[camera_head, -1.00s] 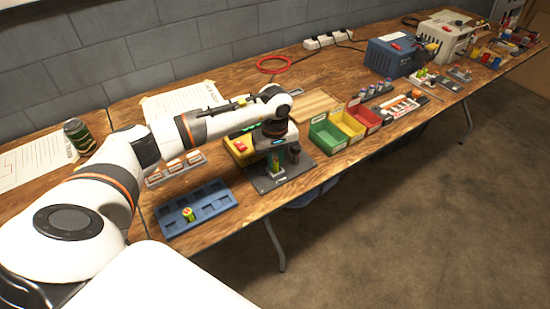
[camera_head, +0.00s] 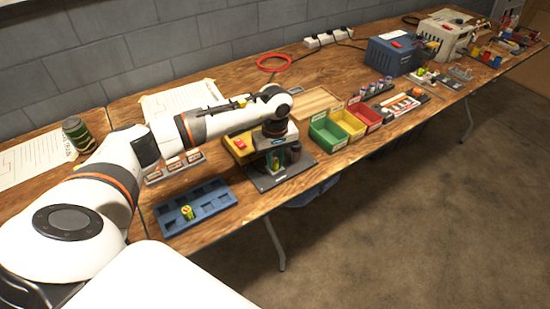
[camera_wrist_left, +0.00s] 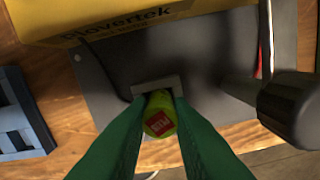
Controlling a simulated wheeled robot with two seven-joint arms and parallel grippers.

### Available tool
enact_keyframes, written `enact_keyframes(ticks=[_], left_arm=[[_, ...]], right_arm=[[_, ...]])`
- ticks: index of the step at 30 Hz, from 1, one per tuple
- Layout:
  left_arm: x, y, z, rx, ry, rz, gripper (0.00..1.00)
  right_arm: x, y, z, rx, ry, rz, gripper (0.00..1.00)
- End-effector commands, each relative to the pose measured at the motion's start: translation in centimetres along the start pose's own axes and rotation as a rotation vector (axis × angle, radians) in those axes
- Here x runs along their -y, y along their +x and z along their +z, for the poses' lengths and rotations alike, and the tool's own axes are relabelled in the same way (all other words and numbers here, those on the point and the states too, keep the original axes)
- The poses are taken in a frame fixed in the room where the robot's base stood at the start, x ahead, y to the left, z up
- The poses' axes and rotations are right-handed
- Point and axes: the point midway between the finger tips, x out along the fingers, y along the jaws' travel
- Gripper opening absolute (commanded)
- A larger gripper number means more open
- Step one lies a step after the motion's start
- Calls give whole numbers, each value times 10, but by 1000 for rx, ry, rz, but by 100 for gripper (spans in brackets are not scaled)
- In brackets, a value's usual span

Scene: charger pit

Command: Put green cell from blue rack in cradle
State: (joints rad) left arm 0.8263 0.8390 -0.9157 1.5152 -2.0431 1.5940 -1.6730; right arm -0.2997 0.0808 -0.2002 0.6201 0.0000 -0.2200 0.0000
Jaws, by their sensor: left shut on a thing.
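My left gripper (camera_head: 277,160) is shut on a green cell (camera_wrist_left: 160,118), whose red-labelled end faces the left wrist camera between the green fingers. The gripper is over the dark base plate (camera_head: 261,186) of the yellow tester. In the left wrist view a small grey bracket, the cradle (camera_wrist_left: 157,84), lies right at the cell's far side. I cannot tell whether the cell is seated or just above it. The blue rack (camera_head: 222,208) lies to the left with another green cell (camera_head: 187,212) standing in it. My right gripper is not in view.
The yellow tester body (camera_wrist_left: 100,20) stands behind the plate. A dark knob-like post (camera_wrist_left: 288,106) rises at the plate's right. Green (camera_head: 327,133), yellow and red bins stand to the right. A green can (camera_head: 77,134) stands far left. Bare wood lies around the rack.

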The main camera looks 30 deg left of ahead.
Motion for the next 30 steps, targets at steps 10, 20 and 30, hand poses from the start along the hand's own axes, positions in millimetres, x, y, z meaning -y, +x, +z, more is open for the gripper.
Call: enact_keyframes(ticks=[10,20,30], left_arm=[[0,3,0,0,0,0,0],[0,3,0,0,0,0,45],[0,3,0,0,0,0,45]], right_arm=[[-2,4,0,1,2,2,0],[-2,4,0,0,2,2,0],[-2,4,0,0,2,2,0]])
